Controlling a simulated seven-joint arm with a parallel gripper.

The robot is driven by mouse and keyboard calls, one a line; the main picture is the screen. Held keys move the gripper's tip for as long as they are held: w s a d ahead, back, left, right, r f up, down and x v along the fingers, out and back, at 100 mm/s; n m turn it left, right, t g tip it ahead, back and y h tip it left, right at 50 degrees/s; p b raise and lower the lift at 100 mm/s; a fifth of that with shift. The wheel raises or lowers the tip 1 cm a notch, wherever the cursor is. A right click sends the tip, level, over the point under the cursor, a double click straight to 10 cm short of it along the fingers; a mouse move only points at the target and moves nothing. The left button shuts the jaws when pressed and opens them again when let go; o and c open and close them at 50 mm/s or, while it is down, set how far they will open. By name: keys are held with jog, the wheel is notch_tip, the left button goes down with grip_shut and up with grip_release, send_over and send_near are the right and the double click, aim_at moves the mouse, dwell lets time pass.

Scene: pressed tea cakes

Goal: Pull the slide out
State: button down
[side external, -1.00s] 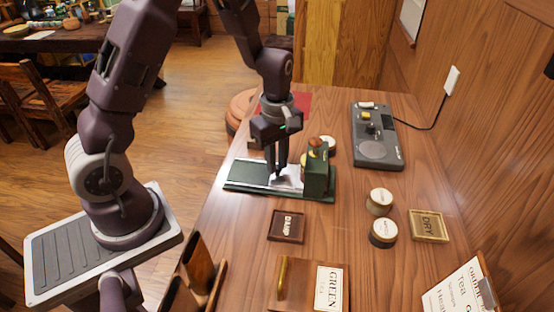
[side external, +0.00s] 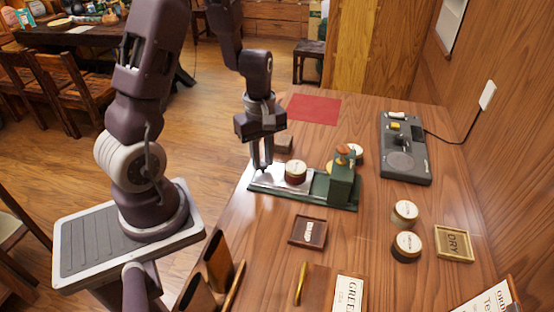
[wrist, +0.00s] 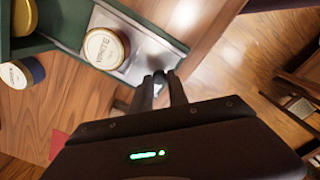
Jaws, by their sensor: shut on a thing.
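The silver slide (side external: 270,180) lies on the dark green base of a small press (side external: 343,182), drawn out to the left of its upright block. A round tin with a cream lid (side external: 296,172) stands upright on the slide, clear of the block. In the wrist view the tin (wrist: 104,48) reads "WHITE" and the slide (wrist: 148,50) shows bare metal at its outer end. My gripper (side external: 262,168) is shut at that outer end. In the wrist view its fingertips (wrist: 160,78) close on a small dark knob of the slide, mostly hidden between them.
A grey device (side external: 405,150) with a cord stands at the back right. Two round tins (side external: 405,213) (side external: 406,246), a DRY tray (side external: 454,243) and a dark tray (side external: 308,231) lie in front. A red mat (side external: 313,108) lies at the back. The table's left edge is close to my gripper.

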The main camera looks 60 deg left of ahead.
jog(key=shift+s+a, duration=0.15)
jog(key=shift+a, duration=0.05)
jog(key=c, duration=1.3)
grip_release()
jog(key=shift+d+r, duration=0.15)
jog(key=shift+r, duration=3.5)
jog(key=s+d+r+m+t, duration=0.2)
jog(key=s+d+r+m, duration=0.2)
jog(key=m, duration=0.2)
jog(key=s+d+r+m+t, duration=0.1)
jog(key=s+d+r+m, duration=0.2)
jog(key=d+r+m, duration=0.2)
jog(key=s+d+r+m+t, duration=0.2)
jog(key=s+d+r+m, duration=0.2)
jog(key=m, duration=0.3)
jog(key=shift+s+d+r+t, duration=0.2)
jog(key=shift+s+r+t, duration=0.1)
jog(key=shift+r, duration=0.35)
